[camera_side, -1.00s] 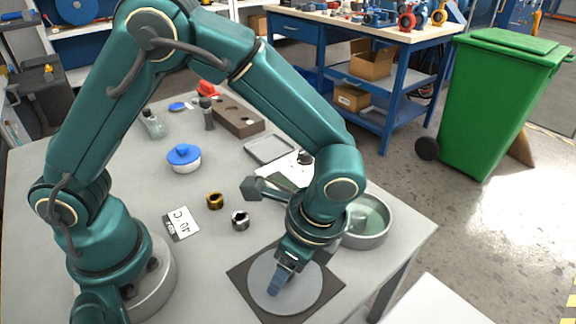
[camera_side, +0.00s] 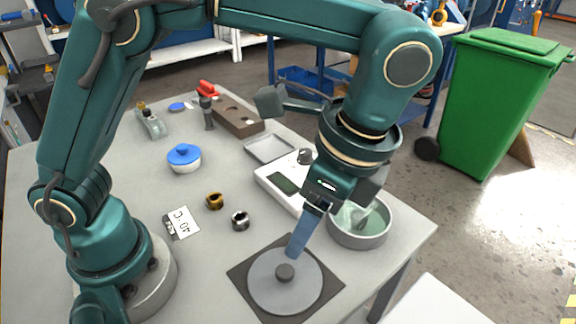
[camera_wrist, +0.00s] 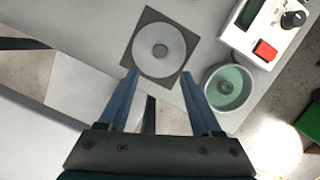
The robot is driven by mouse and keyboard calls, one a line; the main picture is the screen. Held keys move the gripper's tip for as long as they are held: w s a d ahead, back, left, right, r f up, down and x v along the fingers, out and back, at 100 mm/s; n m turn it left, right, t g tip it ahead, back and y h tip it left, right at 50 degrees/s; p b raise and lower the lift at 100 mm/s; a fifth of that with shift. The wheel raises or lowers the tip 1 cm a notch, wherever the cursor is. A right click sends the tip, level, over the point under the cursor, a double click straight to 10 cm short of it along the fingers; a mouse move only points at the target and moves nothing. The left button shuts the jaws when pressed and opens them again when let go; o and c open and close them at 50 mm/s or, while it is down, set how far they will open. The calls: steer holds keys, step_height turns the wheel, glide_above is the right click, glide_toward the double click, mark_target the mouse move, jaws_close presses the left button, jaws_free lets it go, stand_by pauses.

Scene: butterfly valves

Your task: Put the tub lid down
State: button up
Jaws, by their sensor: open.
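The tub lid (camera_side: 262,289) is a grey disc with a dark knob at its centre. It lies flat on a dark square mat (camera_side: 331,287) near the table's front edge; the lid also shows in the wrist view (camera_wrist: 172,62). My gripper (camera_side: 296,254) is above the lid in the side view, pointing down. In the wrist view my gripper (camera_wrist: 158,80) has its two blue fingers spread apart with nothing between them. The round metal tub (camera_side: 360,236) stands uncovered to the right of the mat, with pale green contents (camera_wrist: 226,86).
A white device with a display (camera_side: 283,183) stands behind the tub, with a red button (camera_wrist: 264,50). Two small rings (camera_side: 240,220), a label card (camera_side: 181,223) and a blue-lidded jar (camera_side: 184,158) are to the left. Bare table lies left of the mat.

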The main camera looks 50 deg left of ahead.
steer(key=s+a+r+n+t+h, duration=0.1)
steer(key=s+a+n+t, duration=0.1)
steer(key=a+n, duration=0.4)
steer(key=s+a+r+n+t+h, duration=0.1)
steer(key=s+a+n+t, duration=0.2)
steer(key=a+n, duration=0.4)
steer(key=shift+s+a+r+t+h, duration=0.3)
steer(key=shift+a+r+t+h, duration=0.1)
steer(key=shift+t, duration=0.5)
